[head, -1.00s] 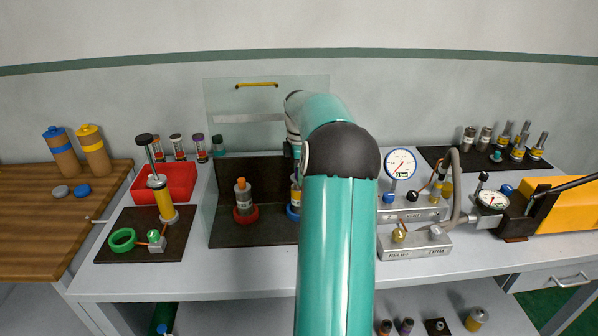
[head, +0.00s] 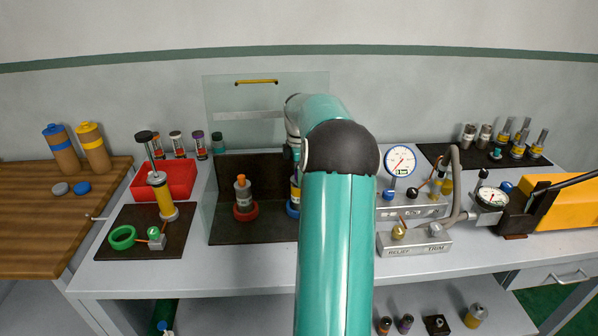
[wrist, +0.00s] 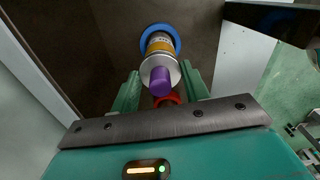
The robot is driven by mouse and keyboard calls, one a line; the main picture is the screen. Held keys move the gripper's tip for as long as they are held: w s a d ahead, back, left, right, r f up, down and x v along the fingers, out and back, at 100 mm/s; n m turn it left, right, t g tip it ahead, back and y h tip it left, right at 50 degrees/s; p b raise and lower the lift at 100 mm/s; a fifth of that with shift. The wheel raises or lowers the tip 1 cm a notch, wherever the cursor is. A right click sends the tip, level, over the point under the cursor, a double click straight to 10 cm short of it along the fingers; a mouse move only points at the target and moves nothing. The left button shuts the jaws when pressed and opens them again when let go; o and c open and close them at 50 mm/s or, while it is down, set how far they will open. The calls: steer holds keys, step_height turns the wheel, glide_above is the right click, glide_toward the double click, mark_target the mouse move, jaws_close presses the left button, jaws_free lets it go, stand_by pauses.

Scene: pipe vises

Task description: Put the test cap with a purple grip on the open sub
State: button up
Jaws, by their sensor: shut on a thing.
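The test cap with a purple grip (wrist: 160,80) is between the fingers of my gripper (wrist: 161,84) in the wrist view. Its silver body is in line with the yellow-banded sub (wrist: 158,46), which stands in a blue ring (wrist: 175,36). The cap looks on or just above the sub's top; I cannot tell if it is fully seated. In the head view my arm mostly hides this sub (head: 294,193) and the gripper. A second sub (head: 243,200) with an orange top stands upright in a red ring to its left.
A clear shield (head: 260,105) with a yellow handle stands behind the vises. A red tray (head: 176,180) and a yellow cylinder (head: 163,200) are on the left. Gauges (head: 399,160) and a relief block (head: 408,242) crowd the right side. The bench front is clear.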

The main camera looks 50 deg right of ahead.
steer(key=shift+f, duration=0.5)
steer(key=o, duration=1.1)
steer(key=shift+r, duration=0.15)
step_height(320, 180, up, 14)
steer(key=shift+f, duration=0.2)
